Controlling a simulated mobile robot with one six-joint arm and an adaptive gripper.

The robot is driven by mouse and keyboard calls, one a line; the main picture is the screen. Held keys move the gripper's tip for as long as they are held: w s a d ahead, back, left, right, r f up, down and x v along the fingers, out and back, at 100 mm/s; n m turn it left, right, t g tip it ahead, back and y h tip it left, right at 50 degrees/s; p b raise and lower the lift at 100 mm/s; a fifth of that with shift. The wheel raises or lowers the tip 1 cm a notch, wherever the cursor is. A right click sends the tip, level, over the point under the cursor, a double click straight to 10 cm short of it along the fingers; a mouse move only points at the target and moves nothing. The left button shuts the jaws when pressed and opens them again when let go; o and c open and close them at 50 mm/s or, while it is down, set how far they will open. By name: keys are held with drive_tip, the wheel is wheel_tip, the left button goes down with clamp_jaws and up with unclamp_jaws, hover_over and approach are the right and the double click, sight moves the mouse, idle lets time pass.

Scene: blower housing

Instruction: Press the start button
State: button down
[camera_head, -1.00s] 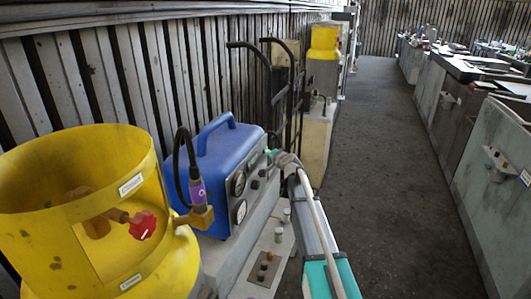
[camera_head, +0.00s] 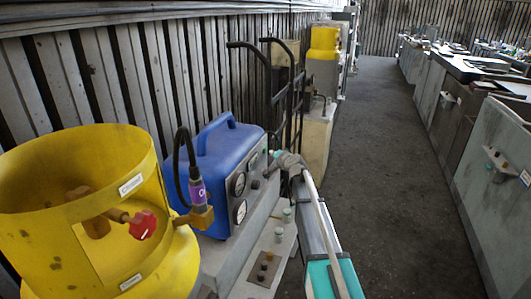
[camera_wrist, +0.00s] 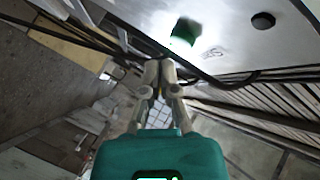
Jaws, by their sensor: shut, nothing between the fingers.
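The blue machine (camera_head: 217,160) stands beside the wall, its front panel facing right. A green button sits high on that panel (camera_head: 276,153); it also shows close up in the wrist view as a green cap (camera_wrist: 184,33) with small markings beside it. I take it to be the start button. My gripper (camera_head: 280,160) is in front of the panel, near the button. In the wrist view my gripper (camera_wrist: 161,66) has its fingertips together and empty, just below the green cap in the picture, with a visible gap to it.
A black knob (camera_wrist: 263,21) is on the same panel. A yellow cylinder (camera_head: 100,220) stands at the near left. A grey bench (camera_head: 268,262) with small fittings lies below the machine. A hand truck (camera_head: 283,90) stands behind it. The aisle to the right is clear.

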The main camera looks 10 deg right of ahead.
drive_tip(key=shift+s+d, duration=0.45)
drive_tip(key=shift+d, duration=0.3)
drive_tip(key=shift+s+d, duration=0.4)
drive_tip(key=shift+d, duration=0.35)
drive_tip(key=shift+s+d, duration=0.45)
drive_tip(key=shift+d, duration=0.3)
drive_tip(key=s+a+f+n+g+y+p, duration=0.1)
drive_tip(key=s+a+f+n+g, duration=0.3)
drive_tip(key=s, duration=0.5)
drive_tip(key=s+a+f+n+g, duration=0.2)
drive_tip(key=s+a+f+g, duration=0.15)
drive_tip(key=s+a, duration=0.45)
drive_tip(key=s+d+f+g+h, duration=0.1)
drive_tip(key=s+g, duration=0.1)
drive_tip(key=s, duration=0.6)
drive_tip(key=s+d+f+n+g+h, duration=0.1)
drive_tip(key=s+f+g+h, duration=0.1)
drive_tip(key=s, duration=0.6)
drive_tip(key=s+d+f+n+g+h, duration=0.1)
drive_tip(key=s+d+f+g+h, duration=0.1)
drive_tip(key=s, duration=0.6)
drive_tip(key=shift+s+g+p, duration=0.25)
drive_tip(key=shift+g+p, duration=0.15)
drive_tip(key=shift+g, duration=0.25)
